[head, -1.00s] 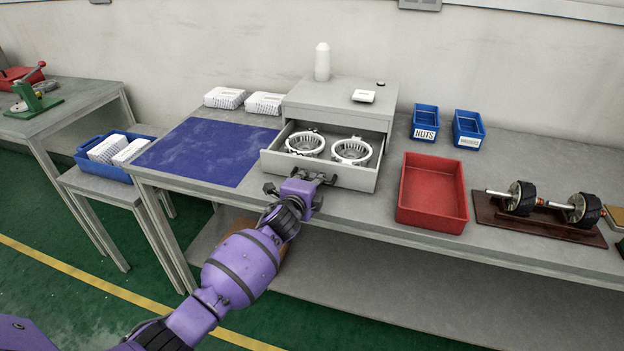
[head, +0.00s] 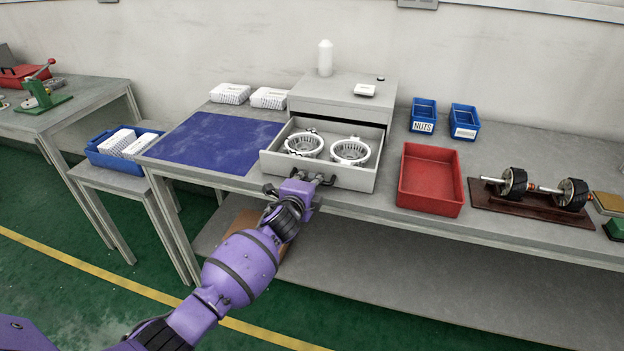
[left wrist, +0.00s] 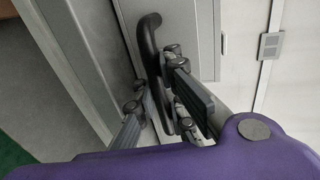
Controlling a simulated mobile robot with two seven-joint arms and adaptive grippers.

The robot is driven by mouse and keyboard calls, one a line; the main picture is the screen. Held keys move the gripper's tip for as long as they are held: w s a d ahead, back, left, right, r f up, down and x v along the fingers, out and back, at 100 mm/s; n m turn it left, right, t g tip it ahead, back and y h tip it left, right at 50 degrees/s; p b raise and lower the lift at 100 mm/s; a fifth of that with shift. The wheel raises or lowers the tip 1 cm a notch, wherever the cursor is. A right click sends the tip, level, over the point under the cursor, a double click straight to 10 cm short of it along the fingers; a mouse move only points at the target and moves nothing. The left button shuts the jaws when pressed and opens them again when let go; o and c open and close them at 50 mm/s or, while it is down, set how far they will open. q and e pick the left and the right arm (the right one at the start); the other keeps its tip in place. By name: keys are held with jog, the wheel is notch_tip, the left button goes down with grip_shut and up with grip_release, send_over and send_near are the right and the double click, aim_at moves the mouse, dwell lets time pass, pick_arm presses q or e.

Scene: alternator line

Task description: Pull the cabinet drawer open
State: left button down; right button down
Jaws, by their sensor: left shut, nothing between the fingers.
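The grey cabinet (head: 342,92) stands on the bench against the wall. Its drawer (head: 362,180) is pulled out towards me, with two silver ring-shaped housings (head: 303,144) (head: 350,152) lying inside. My left gripper (head: 304,178) is at the drawer front, by the dark handle (head: 326,181). The handle also shows as a curved dark bar in the left wrist view (left wrist: 150,45), close to the fingers. The gripper is shut with nothing pinched between its fingers; part of the handle is hidden behind it. My right gripper is out of view.
A red tray (head: 430,204) stands right of the drawer, and a blue mat (head: 212,145) lies left of it. Two blue bins (head: 423,115) (head: 464,121) stand behind the tray. A white bottle (head: 325,58) stands on the cabinet. The floor before the bench is clear.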

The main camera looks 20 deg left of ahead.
pick_arm(q)
jog(key=c, duration=2)
grip_release()
jog(key=shift+s+r, duration=0.25)
jog(key=shift+s, duration=0.15)
jog(key=shift+o, duration=0.5)
jog(key=shift+s, duration=0.15)
jog(key=shift+w+f, duration=0.15)
jog(key=shift+w, duration=0.05)
jog(key=v, duration=1.2)
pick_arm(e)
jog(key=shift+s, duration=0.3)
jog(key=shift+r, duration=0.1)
